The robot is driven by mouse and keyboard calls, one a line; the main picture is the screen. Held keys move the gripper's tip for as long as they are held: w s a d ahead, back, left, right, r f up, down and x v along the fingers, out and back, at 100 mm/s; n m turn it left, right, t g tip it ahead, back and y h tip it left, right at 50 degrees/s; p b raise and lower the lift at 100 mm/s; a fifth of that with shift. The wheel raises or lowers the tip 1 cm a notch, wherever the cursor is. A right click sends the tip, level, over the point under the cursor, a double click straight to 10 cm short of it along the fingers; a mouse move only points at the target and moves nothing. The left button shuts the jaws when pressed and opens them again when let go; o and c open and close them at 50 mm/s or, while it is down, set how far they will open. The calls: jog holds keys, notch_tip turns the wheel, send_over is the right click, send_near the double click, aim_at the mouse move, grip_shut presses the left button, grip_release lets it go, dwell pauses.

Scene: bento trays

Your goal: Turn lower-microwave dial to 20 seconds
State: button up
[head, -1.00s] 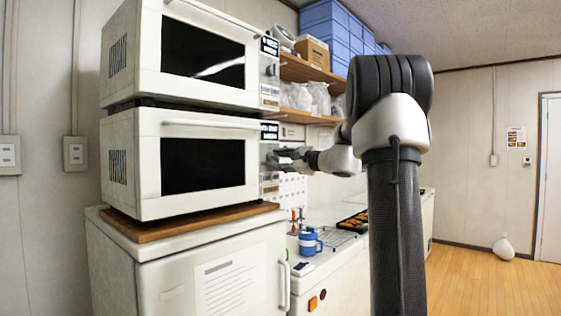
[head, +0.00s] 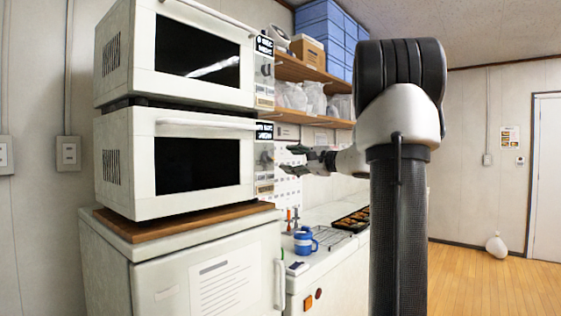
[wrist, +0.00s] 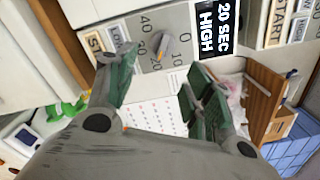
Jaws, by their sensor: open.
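The lower microwave (head: 144,180) stands on a wooden board, with its control panel on the right side. Its dial (head: 265,158) shows larger in the wrist view (wrist: 161,50), as a grey knob with an orange pointer tip. The tip appears to lie close to the 20 mark. A black label (wrist: 214,28) beside it reads "20 SEC HIGH". My gripper (head: 290,160) is open and empty, to the right of the panel and apart from the dial. In the wrist view, its fingertips (wrist: 160,72) are spread to either side below the dial.
The upper microwave (head: 126,80) sits directly above. Wooden shelves (head: 305,72) with bags and boxes are behind my gripper. A sheet with dots hangs on the wall.

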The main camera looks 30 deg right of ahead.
jog(key=v, duration=0.4)
jog(key=shift+s+d, duration=0.1)
jog(key=shift+s, duration=0.2)
jog(key=s+f+n+g+h, duration=0.15)
jog(key=s+f+g, duration=0.25)
jog(key=f, duration=0.6)
jog(key=s+a+f+n+g+h, duration=0.1)
jog(key=s+a+f+n+g, duration=0.3)
jog(key=s+f, duration=0.3)
jog(key=s+a+f+n+g, duration=0.4)
jog(key=s+f, duration=0.1)
jog(key=s, duration=0.3)
jog(key=s+a+n+h, duration=0.3)
jog(key=s+a+n, duration=0.4)
jog(key=s+n, duration=0.3)
jog(key=shift+s+g+h, duration=0.2)
jog(key=shift+g+h, duration=0.1)
jog(key=shift+h, duration=0.05)
jog(key=shift+a+f+n, duration=0.1)
jog(key=shift+a+n, duration=0.05)
jog(key=shift+n, duration=0.1)
